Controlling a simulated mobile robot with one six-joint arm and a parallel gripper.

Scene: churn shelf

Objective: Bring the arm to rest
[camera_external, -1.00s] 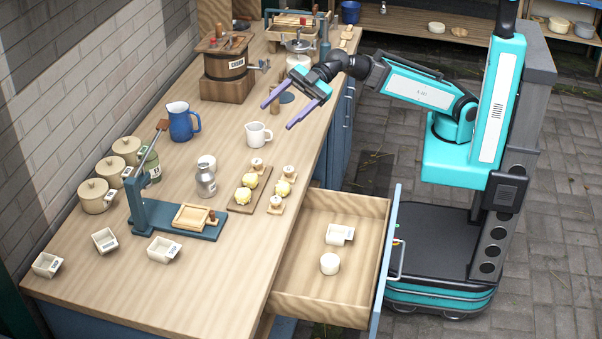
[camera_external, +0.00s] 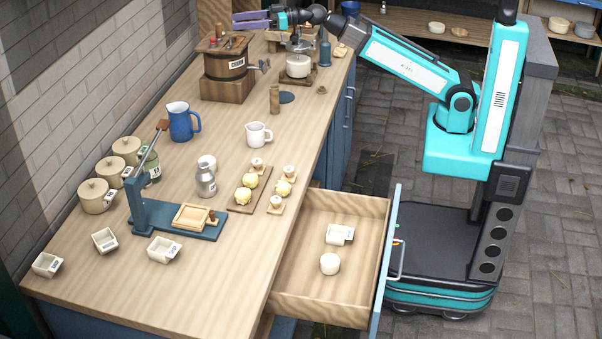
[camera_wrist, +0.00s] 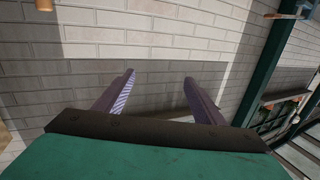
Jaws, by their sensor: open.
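My gripper (camera_external: 250,20) is at the top of the external view, raised at the far end of the counter, near the wooden churn (camera_external: 226,66). Its purple fingers point left, toward the brick wall. In the wrist view my gripper (camera_wrist: 158,80) shows two fingers spread wide with nothing between them, only brick wall (camera_wrist: 150,45) beyond. My arm (camera_external: 410,62) reaches up and left from its column, clear of the drawer and the counter's front half.
The counter (camera_external: 190,285) holds a blue jug (camera_external: 182,122), a white mug (camera_external: 258,135), a press (camera_external: 160,205) and several canisters. A white pot (camera_external: 298,66) stands at the far end. An open drawer (camera_external: 335,205) holds two white items and juts toward my base.

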